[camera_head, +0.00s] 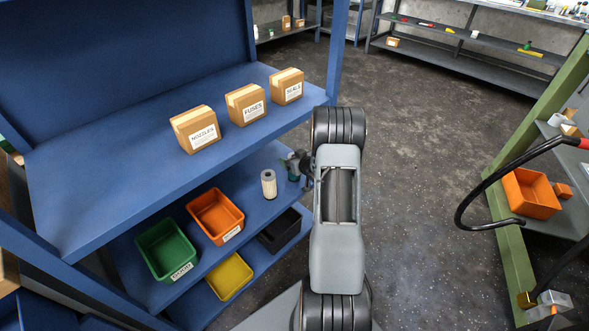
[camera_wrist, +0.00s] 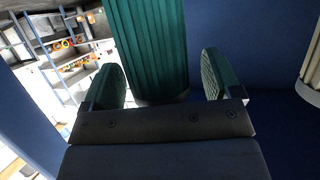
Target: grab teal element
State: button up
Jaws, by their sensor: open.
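The teal element (camera_wrist: 148,45) is a ribbed teal cylinder in the wrist view, standing between the two fingers of my gripper (camera_wrist: 162,76). The fingers are open, with green ribbed pads. A gap shows on the right side of the element; on the left the finger looks closer, and I cannot tell whether it touches. In the head view my gripper (camera_head: 297,166) is at the lower blue shelf, largely hidden behind my arm. The teal element cannot be told clearly from my gripper there.
A cream cylinder (camera_head: 268,184) stands left of my gripper on the lower shelf, near an orange bin (camera_head: 215,215) and a green bin (camera_head: 166,250). The upper shelf (camera_head: 110,170) with boxes overhangs it. Open floor (camera_head: 425,170) lies to the right.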

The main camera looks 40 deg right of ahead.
jog(key=shift+c, duration=0.3)
jog(key=c, duration=1)
